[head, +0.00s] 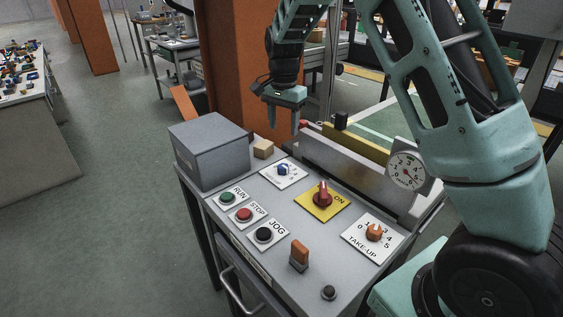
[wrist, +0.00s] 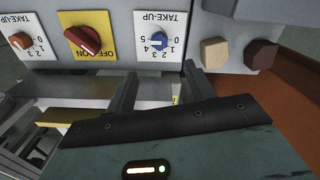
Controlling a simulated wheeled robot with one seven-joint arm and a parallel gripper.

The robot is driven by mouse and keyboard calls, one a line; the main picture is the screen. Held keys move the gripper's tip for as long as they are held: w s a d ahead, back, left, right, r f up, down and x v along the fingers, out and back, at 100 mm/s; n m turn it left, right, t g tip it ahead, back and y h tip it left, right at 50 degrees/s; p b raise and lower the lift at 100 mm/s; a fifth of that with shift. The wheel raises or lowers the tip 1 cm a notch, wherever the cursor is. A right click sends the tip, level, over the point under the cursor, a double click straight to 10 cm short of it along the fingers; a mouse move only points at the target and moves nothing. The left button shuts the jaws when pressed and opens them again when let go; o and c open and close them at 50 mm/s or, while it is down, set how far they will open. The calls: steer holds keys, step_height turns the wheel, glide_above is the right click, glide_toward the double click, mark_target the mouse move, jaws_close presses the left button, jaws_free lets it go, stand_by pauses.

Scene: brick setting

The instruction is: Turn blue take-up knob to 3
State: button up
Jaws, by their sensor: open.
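The blue take-up knob (head: 283,169) sits on a white scale plate near the back of the grey panel. In the wrist view the blue knob (wrist: 158,38) appears upside down under the TAKE-UP label, with scale numbers around its lower side. I cannot tell which number its pointer marks. My gripper (head: 284,120) hangs fingers-down above and behind the knob, apart from it. In the wrist view my gripper (wrist: 158,88) is open and empty, its two fingers spread to either side of the knob's line.
An orange take-up knob (head: 375,232) and a red ON/OFF knob (head: 323,194) share the panel. A grey box (head: 209,150), a wooden block (head: 264,149), push buttons (head: 244,214) and an upright orange lever (head: 299,254) stand around. A round gauge (head: 407,170) is at the right.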

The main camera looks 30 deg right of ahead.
mark_target(283, 166)
step_height(283, 166, down, 14)
steer(key=shift+r, duration=0.25)
steer(key=c, duration=1)
